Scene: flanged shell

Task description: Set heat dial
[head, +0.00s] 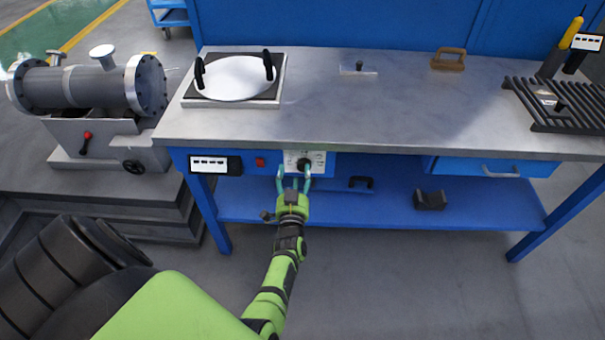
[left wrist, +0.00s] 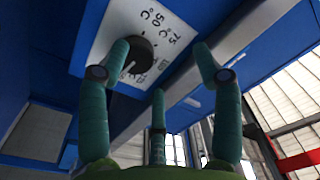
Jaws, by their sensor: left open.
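The heat dial is a black round knob (head: 304,165) on a white marked plate (head: 291,158) on the bench's blue front panel. In the left wrist view the knob (left wrist: 138,58) has a pale pointer line, and the plate (left wrist: 118,25) shows temperature marks including 50°C and 75. My left gripper (head: 294,174) is open, with its teal fingers just in front of the plate. In the left wrist view the gripper (left wrist: 160,62) has its left fingertip overlapping the knob's edge; I cannot tell whether it touches. My right gripper is not in view.
A display (head: 215,164) and a red switch (head: 260,161) sit left of the dial. A round plate with black handles (head: 235,77) lies on the workbench (head: 400,110). A blue drawer (head: 485,167) is to the right. A flanged shell (head: 85,88) stands at the left.

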